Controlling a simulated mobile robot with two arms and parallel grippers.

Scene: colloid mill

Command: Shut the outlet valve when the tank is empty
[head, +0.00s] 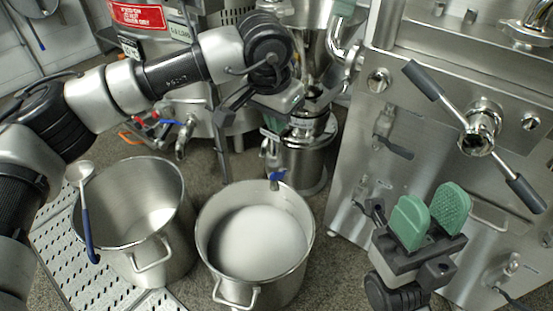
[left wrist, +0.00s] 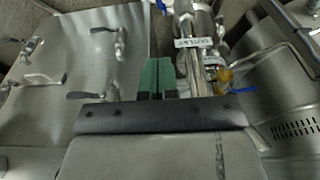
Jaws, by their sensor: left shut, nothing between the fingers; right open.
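The outlet valve's blue handle (head: 277,175) shows at the rim of a steel pot (head: 205,262) holding white liquid (head: 260,242). My right gripper (head: 430,217) is open and empty. The tank's inside is hidden.
An empty steel pot (head: 160,205) with a ladle (head: 87,210) on its rim stands left. A steel cabinet (head: 350,150) with levers fills the right. Red and blue valve handles (head: 155,119) sit behind. A perforated plate (head: 65,260) lies at lower left.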

